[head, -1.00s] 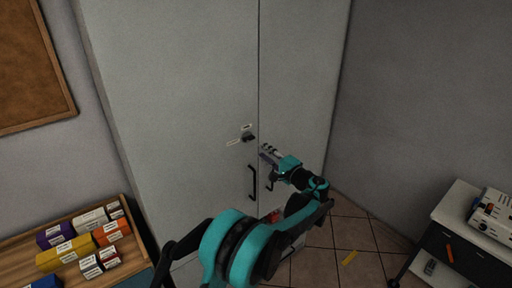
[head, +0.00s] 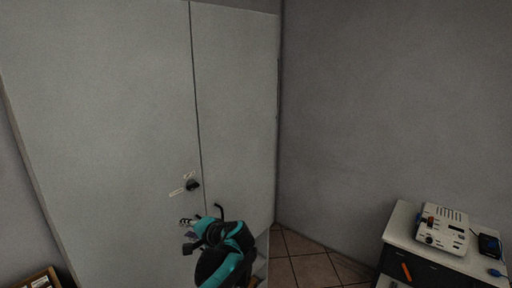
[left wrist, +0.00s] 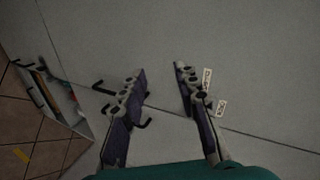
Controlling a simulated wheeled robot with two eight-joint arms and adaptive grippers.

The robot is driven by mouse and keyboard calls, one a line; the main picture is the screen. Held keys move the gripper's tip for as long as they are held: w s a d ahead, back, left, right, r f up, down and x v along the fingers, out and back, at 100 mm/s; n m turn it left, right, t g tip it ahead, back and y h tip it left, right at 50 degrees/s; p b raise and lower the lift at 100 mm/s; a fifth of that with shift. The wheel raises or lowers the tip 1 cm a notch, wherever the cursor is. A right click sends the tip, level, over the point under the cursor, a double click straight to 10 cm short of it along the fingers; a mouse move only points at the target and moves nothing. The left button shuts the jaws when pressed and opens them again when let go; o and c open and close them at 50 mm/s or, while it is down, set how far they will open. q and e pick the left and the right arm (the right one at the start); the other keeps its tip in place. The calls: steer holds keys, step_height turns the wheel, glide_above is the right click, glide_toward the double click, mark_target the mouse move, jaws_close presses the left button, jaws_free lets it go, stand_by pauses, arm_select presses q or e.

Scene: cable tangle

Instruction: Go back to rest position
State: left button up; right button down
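My left gripper (head: 190,235) is in front of the tall grey cabinet (head: 110,120), low in the head view, below the dark lock knob (head: 193,185). In the left wrist view its two fingers (left wrist: 163,82) stand apart with nothing between them, facing the cabinet doors (left wrist: 150,40). Black door handles (left wrist: 104,88) show beside and behind the left finger. I cannot tell the gap between fingers and door. My right gripper is in neither view.
A side table (head: 402,225) with a white device (head: 443,228) stands at the right. A wooden-edged board (head: 40,280) shows at the lower left. Tiled floor (head: 310,268) lies between cabinet and table.

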arm_select(q)
steer(key=s+d+f+n+h+b, duration=0.1)
steer(key=s+f+n+h+b, duration=0.1)
steer(key=s+f, duration=0.4)
steer(key=s+d+f+n+h+b, duration=0.1)
steer(key=s+f+h, duration=0.3)
steer(key=s, duration=0.9)
steer(key=s+d+f+n+g+h+b, duration=0.1)
steer(key=s+f+h+b, duration=0.3)
steer(key=s+f, duration=0.4)
steer(key=s+d+n, duration=0.1)
steer(key=s, duration=0.1)
steer(key=shift+s+d+n, duration=0.3)
steer(key=shift+d, duration=0.1)
steer(key=shift+f, duration=0.1)
